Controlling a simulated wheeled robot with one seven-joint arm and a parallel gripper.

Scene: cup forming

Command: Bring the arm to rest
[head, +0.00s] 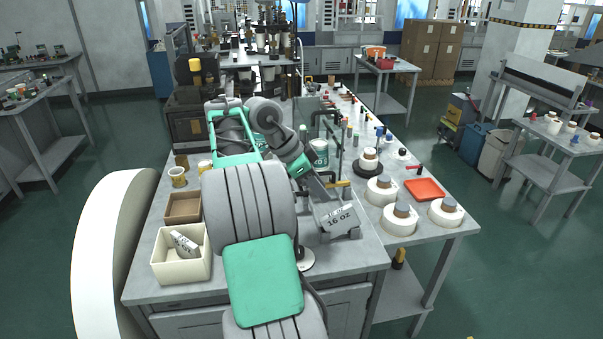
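My grey and green arm rises from the bottom middle of the head view, over the near workbench (345,262). It bends at the back and comes down to the right. My gripper (318,188) is at its end, small and partly merged with the grey parts around it. It is just behind and above a grey block marked "16 OZ" (338,220). I cannot tell whether it touches anything, or whether its fingers are open or shut. A green-and-white cup (319,152) stands close behind the wrist. My arm hides much of the bench's middle.
A cream bin (160,270) holding a grey-white piece and a brown tray (184,206) are at left. White rolls (399,222) and an orange tray (425,189) are at right. A dark machine (187,120) stands at the back left. The front right of the bench is bare.

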